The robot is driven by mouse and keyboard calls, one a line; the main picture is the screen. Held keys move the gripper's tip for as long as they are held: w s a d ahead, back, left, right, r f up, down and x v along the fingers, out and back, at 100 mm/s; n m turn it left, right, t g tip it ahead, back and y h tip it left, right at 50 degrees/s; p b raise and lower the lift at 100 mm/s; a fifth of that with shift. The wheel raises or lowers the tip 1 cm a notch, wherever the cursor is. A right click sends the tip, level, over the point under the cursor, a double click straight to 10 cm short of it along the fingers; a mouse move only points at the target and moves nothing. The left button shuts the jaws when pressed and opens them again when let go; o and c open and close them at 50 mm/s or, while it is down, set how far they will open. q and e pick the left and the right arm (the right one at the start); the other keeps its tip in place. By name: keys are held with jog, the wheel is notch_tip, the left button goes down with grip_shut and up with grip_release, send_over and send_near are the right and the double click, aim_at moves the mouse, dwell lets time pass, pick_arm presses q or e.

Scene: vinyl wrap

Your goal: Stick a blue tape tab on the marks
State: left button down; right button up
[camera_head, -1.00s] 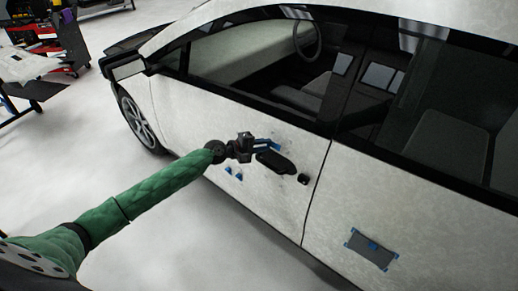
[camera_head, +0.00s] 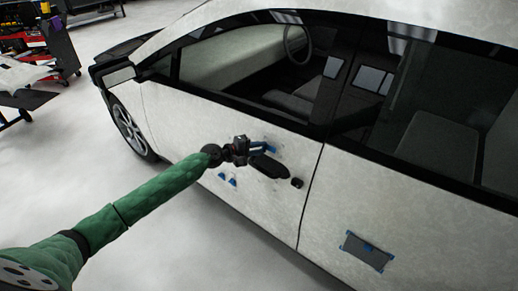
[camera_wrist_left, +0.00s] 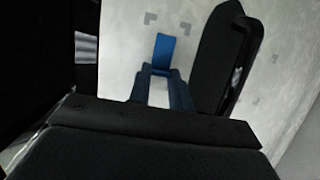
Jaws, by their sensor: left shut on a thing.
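My left gripper (camera_head: 256,148) is at the white car door (camera_head: 190,135), just above the black door handle (camera_head: 269,166). In the left wrist view its two dark blue fingers (camera_wrist_left: 161,74) are shut on a small blue tape tab (camera_wrist_left: 164,50), whose flat end points toward the door surface. Grey corner marks (camera_wrist_left: 180,18) show on the door just beyond the tab. The handle (camera_wrist_left: 212,62) stands close to the right of the fingers there. Whether the tab touches the door cannot be told. My right gripper is not in view.
Two blue tabs (camera_head: 228,179) are on the door below my left gripper. A grey pad (camera_head: 367,250) with blue tape at its edges is on the rear door. A cart with tools (camera_head: 30,75) stands at the far left. The floor beside the car is clear.

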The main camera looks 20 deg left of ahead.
pick_arm(q)
jog(key=shift+w+d, duration=0.1)
jog(key=shift+w, duration=0.1)
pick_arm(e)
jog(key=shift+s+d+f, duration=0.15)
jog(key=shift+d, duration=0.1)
pick_arm(q)
jog(key=shift+w+d+f+b, duration=0.15)
jog(key=shift+w+b, duration=0.25)
jog(key=shift+w, duration=0.15)
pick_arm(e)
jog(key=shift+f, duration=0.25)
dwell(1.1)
pick_arm(q)
jog(key=c, duration=1.2)
grip_release()
jog(key=b+v, duration=0.3)
jog(key=v, duration=0.4)
jog(key=shift+s+a, duration=0.25)
jog(key=shift+s, duration=0.05)
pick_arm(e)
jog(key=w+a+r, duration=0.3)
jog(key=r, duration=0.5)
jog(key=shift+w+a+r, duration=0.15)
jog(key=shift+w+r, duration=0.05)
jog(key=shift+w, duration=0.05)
